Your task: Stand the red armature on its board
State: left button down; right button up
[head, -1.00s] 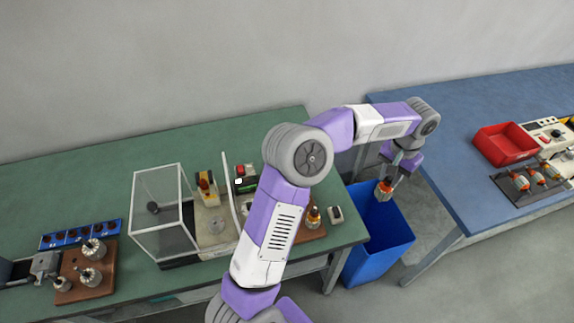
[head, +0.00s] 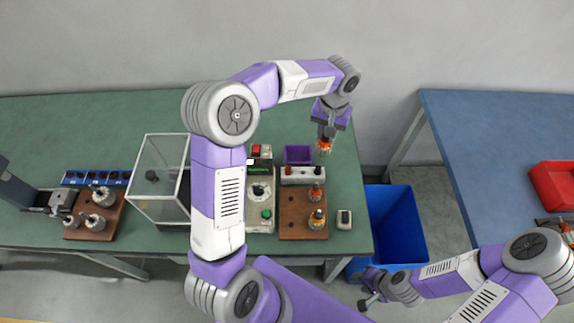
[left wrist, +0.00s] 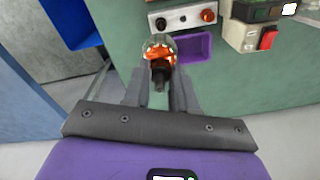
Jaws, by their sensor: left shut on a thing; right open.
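My left gripper (head: 325,136) is shut on the red armature (head: 324,149), which has red-orange windings and a dark shaft. It is held over the green table's back right part. In the left wrist view the armature (left wrist: 158,52) sits between the fingers (left wrist: 160,92), beside a purple tray. A brown wooden board (head: 290,222) lies in front, to the left, and is apart from the held armature. My right gripper (head: 368,289) is open and empty, low in front of the blue bin.
A white box with knobs (head: 303,174) and the purple tray (head: 298,154) lie behind the board. A control unit (head: 261,190) and clear case (head: 160,170) stand left. A small device (head: 344,219) is right of the board. A blue bin (head: 398,225) stands between tables.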

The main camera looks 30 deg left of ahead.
pick_arm(q)
jog(key=s+a+f+n+b, duration=0.1)
jog(key=s+f+n, duration=0.1)
jog(key=s+f, duration=0.2)
jog(key=s+a+f+n+b, duration=0.1)
jog(key=s+a+f+n, duration=0.1)
jog(key=s+f, duration=0.3)
jog(key=s+n, duration=0.1)
jog(key=s, duration=0.3)
jog(key=shift+a+f, duration=0.25)
jog(key=shift+a, duration=0.05)
jog(key=shift+s, duration=0.1)
jog(key=shift+f+b, duration=1.45)
jog(key=shift+b, duration=0.05)
dwell(0.5)
jog(key=c, duration=0.8)
grip_release()
